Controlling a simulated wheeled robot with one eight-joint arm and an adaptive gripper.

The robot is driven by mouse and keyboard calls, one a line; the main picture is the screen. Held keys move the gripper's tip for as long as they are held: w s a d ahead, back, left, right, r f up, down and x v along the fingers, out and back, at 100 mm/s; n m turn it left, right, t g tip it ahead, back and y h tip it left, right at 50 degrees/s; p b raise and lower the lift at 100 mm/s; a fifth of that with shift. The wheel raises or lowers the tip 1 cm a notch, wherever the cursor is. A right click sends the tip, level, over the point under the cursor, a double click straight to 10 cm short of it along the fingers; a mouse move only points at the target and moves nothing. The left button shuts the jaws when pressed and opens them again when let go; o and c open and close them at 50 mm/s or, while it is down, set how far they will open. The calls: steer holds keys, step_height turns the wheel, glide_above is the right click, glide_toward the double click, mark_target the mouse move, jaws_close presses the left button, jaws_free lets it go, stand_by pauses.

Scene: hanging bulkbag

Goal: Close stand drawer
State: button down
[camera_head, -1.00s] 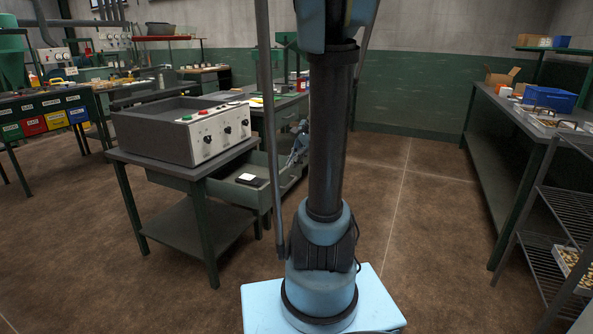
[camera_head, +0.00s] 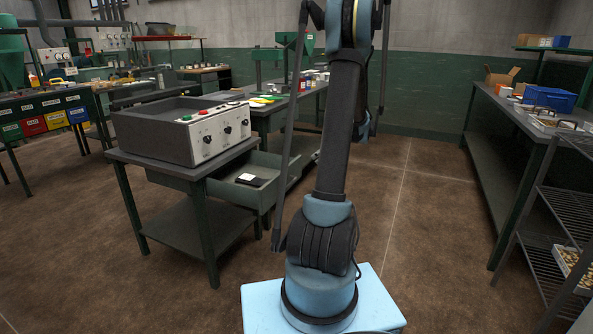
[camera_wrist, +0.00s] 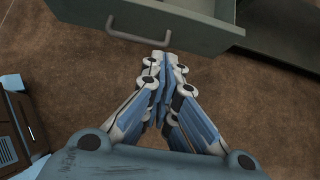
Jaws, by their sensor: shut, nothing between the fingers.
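The stand (camera_head: 190,235) is a dark green table with a lower shelf. Its green-grey drawer (camera_head: 237,197) is pulled out to the right and holds a small black item with a white top (camera_head: 248,179). In the wrist view the drawer front (camera_wrist: 190,27) crosses the top, with its grey bar handle (camera_wrist: 138,34) left of centre. My gripper (camera_wrist: 164,62) is shut and empty. Its tips are just below the handle in the picture, near the drawer front. I cannot tell whether they touch it. In the head view my arm hides the gripper.
A grey control box (camera_head: 190,135) with knobs stands on the stand. A workbench (camera_head: 300,98) with several items is behind it. A long bench (camera_head: 500,125) and a wire rack (camera_head: 555,225) line the right side. The floor (camera_head: 425,215) between is clear.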

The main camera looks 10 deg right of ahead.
glide_toward(289, 173)
step_height(289, 173, down, 3)
steer(key=d, duration=0.1)
steer(key=w+a, duration=0.2)
steer(key=a, duration=0.1)
steer(key=shift+a+f, duration=0.15)
stand_by(0.5)
